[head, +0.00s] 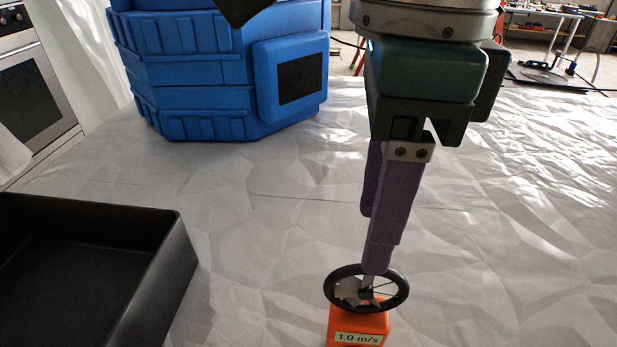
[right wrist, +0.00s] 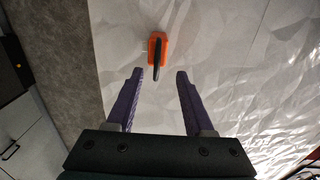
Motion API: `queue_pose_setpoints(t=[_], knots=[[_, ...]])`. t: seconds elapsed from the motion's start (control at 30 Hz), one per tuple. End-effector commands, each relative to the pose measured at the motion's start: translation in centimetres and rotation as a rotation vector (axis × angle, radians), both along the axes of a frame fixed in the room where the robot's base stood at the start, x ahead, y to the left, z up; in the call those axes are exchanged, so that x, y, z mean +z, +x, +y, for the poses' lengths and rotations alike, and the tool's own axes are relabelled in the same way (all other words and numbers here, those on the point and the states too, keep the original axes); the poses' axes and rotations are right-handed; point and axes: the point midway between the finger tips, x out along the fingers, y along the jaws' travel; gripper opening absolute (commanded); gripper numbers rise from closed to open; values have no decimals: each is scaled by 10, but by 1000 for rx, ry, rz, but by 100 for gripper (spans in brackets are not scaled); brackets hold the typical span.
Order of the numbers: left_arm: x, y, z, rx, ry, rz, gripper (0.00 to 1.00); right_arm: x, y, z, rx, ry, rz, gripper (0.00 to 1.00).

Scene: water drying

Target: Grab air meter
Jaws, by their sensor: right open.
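The air meter (head: 358,325) is an orange block with a "1.0 m/s" display and a black ring with a small fan on top. It stands at the bottom of the head view, right of the middle. It also shows in the right wrist view (right wrist: 158,42), beyond the fingertips and between their lines. My right gripper (head: 372,245) points down with its purple fingers open. In the head view a fingertip overlaps the ring; in the right wrist view the open fingers (right wrist: 160,75) are empty and short of the orange body. My left gripper is not in view.
A black open tray (head: 172,265) stands at the left front. A large blue container (head: 205,75) stands at the back left. The white crumpled sheet (head: 500,260) right of the meter is clear. An oven (head: 35,85) is at the far left.

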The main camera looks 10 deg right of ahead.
Motion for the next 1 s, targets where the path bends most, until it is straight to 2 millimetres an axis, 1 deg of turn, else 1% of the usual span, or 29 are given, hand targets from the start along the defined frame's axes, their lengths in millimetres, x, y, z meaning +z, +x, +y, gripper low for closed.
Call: queue_pose_setpoints(t=[0.07, 0.2, 0.37, 0.47, 0.57, 0.6, 0.7, 0.8, 1.0], knots=[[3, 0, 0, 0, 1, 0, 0, -8, 1, -5, -5, -24, 0, 52], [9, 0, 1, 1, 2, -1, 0, -30, 0, -5, -4, -23, 3, 52], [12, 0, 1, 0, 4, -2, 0, -44, 0, -5, -3, -22, -1, 52], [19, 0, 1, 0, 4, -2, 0, -55, -3, -5, -3, -21, 2, 52], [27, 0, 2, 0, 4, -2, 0, -71, -7, -5, -4, -22, 4, 52], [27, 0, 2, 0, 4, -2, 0, -79, -7, -4, -4, -20, 4, 52], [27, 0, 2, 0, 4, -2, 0, -91, -6, -4, -4, -19, 1, 52], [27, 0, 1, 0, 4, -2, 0, -97, -5, -4, -2, -19, -3, 52], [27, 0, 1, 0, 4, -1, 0, -97, -5, -4, -1, -19, -3, 51]])
